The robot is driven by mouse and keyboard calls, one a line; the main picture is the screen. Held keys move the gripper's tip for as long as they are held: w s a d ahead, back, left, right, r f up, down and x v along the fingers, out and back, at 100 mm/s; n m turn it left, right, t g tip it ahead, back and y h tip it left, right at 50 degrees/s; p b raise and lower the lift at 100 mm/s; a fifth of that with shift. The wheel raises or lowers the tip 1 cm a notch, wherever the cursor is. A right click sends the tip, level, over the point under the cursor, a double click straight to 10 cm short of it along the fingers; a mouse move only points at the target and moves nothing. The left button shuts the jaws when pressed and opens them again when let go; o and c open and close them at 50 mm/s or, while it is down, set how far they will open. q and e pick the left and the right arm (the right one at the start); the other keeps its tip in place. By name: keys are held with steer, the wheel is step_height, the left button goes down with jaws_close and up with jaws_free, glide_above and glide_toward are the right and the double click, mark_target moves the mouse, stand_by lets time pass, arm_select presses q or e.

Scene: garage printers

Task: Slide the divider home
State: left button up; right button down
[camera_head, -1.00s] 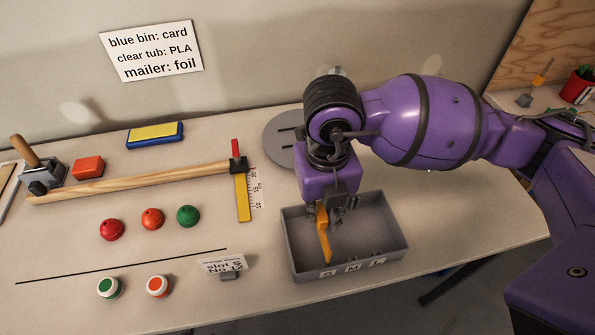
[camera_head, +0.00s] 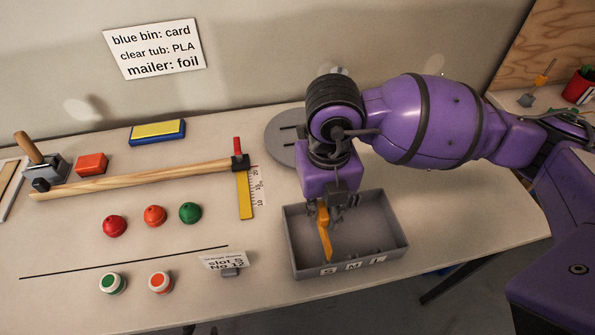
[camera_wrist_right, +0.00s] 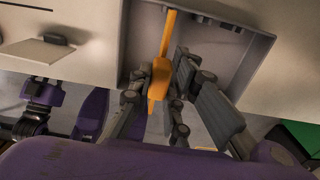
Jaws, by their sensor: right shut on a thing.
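The orange divider (camera_head: 324,238) is upright at the left part of a grey tray (camera_head: 390,222), above the end lettered S. My right gripper (camera_head: 332,205) is shut on the divider's upper part and points down over the tray. In the right wrist view the divider (camera_wrist_right: 168,30) runs from between the fingers (camera_wrist_right: 160,82) toward the tray's far wall (camera_wrist_right: 225,18). I cannot tell whether its lower edge sits in a slot. My left gripper is not in view.
A small card (camera_head: 224,260) reading "slot S No 12" stands left of the tray. A round grey disc (camera_head: 283,138) lies behind it. A wooden bar (camera_head: 140,180), a yellow rule (camera_head: 245,195) and several coloured knobs (camera_head: 154,215) lie to the left. The table right of the tray is clear.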

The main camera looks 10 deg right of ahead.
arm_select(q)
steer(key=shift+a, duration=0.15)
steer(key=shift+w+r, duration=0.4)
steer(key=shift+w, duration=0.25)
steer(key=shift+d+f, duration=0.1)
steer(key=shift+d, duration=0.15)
arm_select(e)
steer(key=shift+f, duration=0.2)
steer(key=shift+f, duration=0.1)
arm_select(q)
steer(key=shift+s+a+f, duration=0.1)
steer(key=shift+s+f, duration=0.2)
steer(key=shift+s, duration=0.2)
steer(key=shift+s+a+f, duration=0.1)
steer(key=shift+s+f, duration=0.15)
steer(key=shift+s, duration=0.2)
arm_select(e)
steer(key=shift+f, duration=0.65)
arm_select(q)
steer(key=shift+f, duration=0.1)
arm_select(e)
steer(key=shift+f, duration=0.2)
arm_select(q)
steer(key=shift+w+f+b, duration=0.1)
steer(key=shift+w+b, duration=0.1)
steer(key=shift+b, duration=0.1)
arm_select(e)
steer(key=shift+f, duration=0.4)
